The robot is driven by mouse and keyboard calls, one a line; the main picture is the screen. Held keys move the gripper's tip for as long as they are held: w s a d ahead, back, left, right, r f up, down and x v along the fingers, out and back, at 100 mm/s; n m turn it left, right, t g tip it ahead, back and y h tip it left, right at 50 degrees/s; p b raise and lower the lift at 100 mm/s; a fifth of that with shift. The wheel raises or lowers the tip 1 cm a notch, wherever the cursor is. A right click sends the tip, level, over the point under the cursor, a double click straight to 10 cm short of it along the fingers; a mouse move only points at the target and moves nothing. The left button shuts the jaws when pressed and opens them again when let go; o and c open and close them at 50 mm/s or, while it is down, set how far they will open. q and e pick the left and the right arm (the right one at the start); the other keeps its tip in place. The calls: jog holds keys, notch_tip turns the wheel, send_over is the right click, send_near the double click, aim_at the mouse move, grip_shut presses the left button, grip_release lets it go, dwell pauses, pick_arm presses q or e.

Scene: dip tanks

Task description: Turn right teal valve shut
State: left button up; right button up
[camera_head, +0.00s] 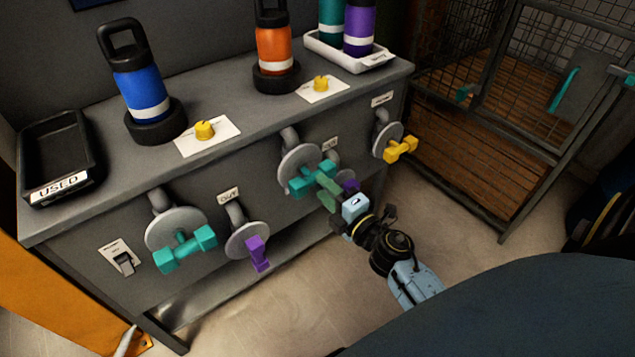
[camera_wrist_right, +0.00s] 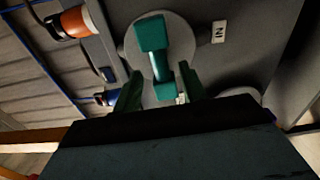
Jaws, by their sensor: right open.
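The right teal valve handle (camera_head: 298,186) sits on a round grey plate on the front of the grey cabinet. It also shows in the right wrist view (camera_wrist_right: 152,35), as a two-lobed teal bar in front of its plate. My right gripper (camera_head: 331,188) is at the handle's right end. Its green fingers (camera_wrist_right: 160,92) are open, one on each side of the handle's lower lobe. I cannot tell whether they touch it. My left gripper is out of view.
A left teal valve (camera_head: 185,250), purple valves (camera_head: 257,253) and a yellow valve (camera_head: 400,149) are on the same front. Blue (camera_head: 140,80) and orange (camera_head: 273,45) bottles and a black tray (camera_head: 58,140) stand on top. A wire cage (camera_head: 500,110) stands at right.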

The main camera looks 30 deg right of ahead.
aim_at(310, 176)
jog(key=shift+w+a, duration=0.1)
jog(key=shift+w, duration=1.55)
grip_shut()
